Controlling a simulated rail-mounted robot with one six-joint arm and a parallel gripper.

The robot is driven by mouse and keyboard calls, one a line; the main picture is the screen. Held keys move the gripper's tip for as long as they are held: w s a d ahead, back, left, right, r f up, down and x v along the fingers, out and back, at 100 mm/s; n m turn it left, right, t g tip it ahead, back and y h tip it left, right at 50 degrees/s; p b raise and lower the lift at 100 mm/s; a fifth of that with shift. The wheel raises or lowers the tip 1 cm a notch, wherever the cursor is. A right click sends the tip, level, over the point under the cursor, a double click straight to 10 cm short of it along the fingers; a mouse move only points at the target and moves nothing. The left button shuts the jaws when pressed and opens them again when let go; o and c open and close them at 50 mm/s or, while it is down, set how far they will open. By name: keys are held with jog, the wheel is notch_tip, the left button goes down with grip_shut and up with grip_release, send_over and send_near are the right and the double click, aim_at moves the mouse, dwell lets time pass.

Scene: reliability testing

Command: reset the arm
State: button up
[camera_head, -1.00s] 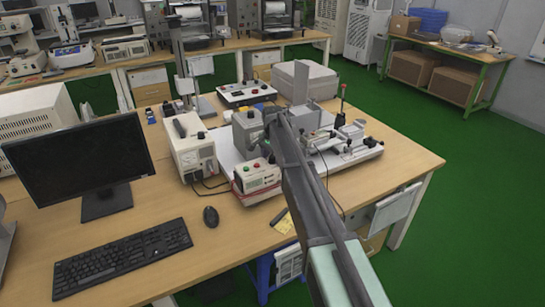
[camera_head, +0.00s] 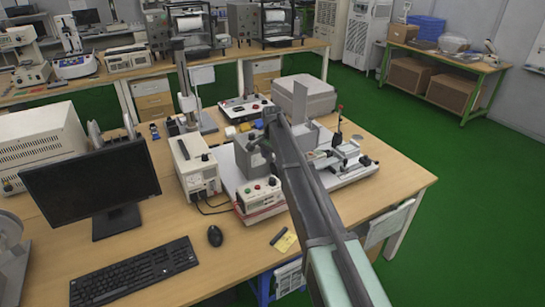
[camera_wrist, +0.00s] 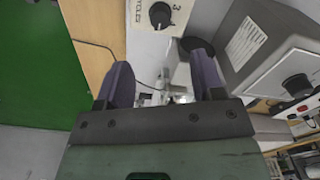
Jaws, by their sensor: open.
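My arm (camera_head: 312,200) reaches from the lower right over the workbench toward a test rig in the head view. Its far end is near a grey block on the rig, and the fingers cannot be made out there. In the wrist view my gripper (camera_wrist: 160,68) has its two dark fingers spread apart with nothing held between them. Beyond the fingers are a white panel with a black knob (camera_wrist: 160,15) and parts of the rig. Whether the fingers touch anything is unclear.
The workbench (camera_head: 150,225) carries a monitor (camera_head: 90,180), a keyboard (camera_head: 135,272), a mouse (camera_head: 215,236), a white control box (camera_head: 263,195) and a meter box (camera_head: 194,165). A grey case (camera_head: 303,97) stands behind the rig. Green floor (camera_head: 470,200) is clear on the right.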

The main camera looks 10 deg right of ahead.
jog(key=s+n, duration=1)
jog(key=s, duration=3)
jog(key=shift+f, duration=0.1)
